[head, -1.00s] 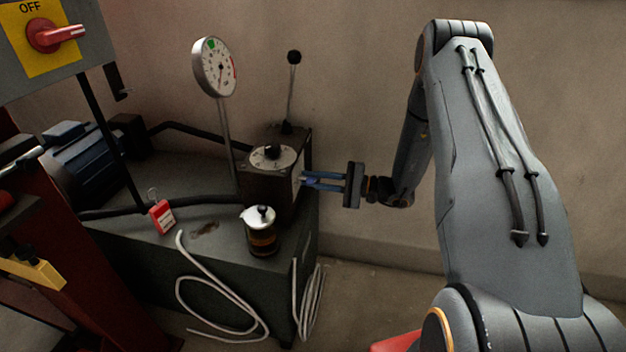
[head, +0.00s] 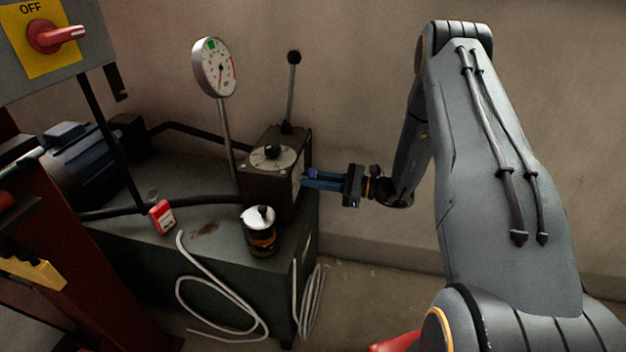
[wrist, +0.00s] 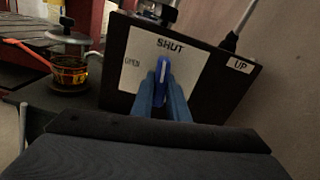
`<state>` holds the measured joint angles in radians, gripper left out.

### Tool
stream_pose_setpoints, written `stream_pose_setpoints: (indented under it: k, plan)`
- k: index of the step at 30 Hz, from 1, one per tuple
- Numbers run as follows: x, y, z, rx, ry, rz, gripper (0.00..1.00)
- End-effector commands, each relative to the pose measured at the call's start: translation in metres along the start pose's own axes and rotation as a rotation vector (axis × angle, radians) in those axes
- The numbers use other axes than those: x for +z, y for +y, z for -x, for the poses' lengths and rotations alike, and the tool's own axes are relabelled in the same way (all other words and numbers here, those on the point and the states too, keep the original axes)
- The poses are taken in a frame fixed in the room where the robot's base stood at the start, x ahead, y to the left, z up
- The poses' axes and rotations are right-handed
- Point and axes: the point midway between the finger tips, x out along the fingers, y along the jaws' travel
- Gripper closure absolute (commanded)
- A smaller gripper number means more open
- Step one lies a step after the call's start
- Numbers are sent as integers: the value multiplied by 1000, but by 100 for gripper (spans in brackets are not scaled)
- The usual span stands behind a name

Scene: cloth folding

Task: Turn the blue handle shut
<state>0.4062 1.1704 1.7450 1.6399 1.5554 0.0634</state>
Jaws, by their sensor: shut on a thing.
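The blue handle (wrist: 162,72) is on the white plate (wrist: 190,62) of a dark valve box (head: 262,184). In the wrist view the plate reads SHUT at the top and OPEN at the left. The handle stands nearly upright, its upper end just below the word SHUT. My gripper (head: 306,180) reaches the box's right side from the right, and its blue fingers are shut on the handle. The fingers also show in the wrist view (wrist: 163,98) and hide the handle's lower part. In the head view the handle is mostly hidden by the fingers.
A round gauge (head: 214,67) on a post and a black-knobbed lever (head: 292,90) rise by the box. White hose hangs in front.

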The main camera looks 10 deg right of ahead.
Motion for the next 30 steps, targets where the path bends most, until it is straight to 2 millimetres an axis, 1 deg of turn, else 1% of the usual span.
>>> stream_pose_setpoints:
  k: [6,12,27,28,30]
  plan:
    - [-1,0,1,-1,2,-112,100]
    - [-1,0,1,-1,2,-164,100]
    - [-1,1,1,-1,2,-181,100]
    - [-1,1,1,-1,2,-181,83]
    - [-1,1,1,-1,2,-180,71]
